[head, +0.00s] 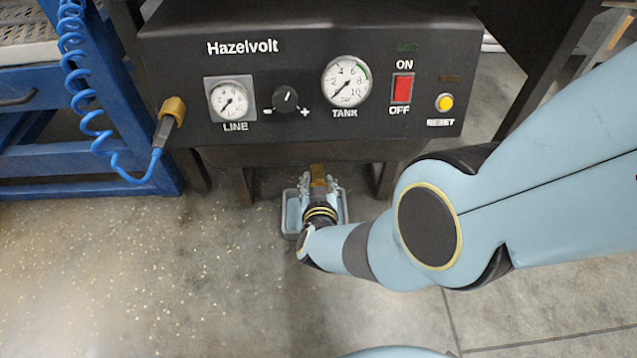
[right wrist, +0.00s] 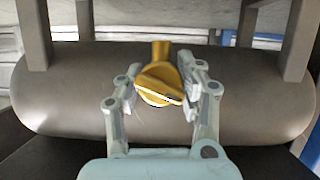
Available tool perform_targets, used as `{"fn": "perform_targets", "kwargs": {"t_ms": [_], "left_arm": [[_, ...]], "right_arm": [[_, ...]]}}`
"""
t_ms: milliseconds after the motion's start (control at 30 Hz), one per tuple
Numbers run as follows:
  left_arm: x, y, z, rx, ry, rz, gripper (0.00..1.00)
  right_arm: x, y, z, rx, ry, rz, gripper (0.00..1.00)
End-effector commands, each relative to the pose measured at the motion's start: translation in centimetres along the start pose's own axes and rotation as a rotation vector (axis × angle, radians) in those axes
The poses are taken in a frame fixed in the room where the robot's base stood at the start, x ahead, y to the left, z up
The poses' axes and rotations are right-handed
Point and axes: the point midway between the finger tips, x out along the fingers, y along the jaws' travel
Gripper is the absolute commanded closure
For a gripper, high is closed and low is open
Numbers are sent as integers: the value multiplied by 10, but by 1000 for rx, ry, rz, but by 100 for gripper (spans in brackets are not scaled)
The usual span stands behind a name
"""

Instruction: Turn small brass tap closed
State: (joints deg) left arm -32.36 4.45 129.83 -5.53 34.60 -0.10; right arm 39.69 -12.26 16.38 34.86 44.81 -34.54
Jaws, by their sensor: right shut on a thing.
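The small brass tap (right wrist: 160,84) shows in the right wrist view, in front of the dark rounded tank (right wrist: 75,90). Its round knob has a raised bar that lies nearly level, tilted a little down to the right. My right gripper (right wrist: 161,88) is shut on the knob, one finger on each side. In the head view my right gripper (head: 319,188) reaches under the black panel, and part of the brass tap (head: 318,174) shows between its fingers. My left gripper is not in view.
A grey tray (head: 291,215) lies on the floor below the tap. The Hazelvolt panel (head: 300,30) overhangs it, with a line gauge (head: 230,100), a tank gauge (head: 346,82) and a red switch (head: 402,88). A blue coiled hose (head: 75,60) hangs left. Floor in front is clear.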

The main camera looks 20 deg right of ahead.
Motion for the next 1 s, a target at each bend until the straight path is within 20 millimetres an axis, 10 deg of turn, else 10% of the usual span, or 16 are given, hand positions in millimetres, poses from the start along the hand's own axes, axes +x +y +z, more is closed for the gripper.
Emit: {"fn": "perform_targets", "kwargs": {"t_ms": [1000], "left_arm": [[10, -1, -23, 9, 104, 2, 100]], "right_arm": [[-1, -2, 0, 346, -3, -145, 96]]}}
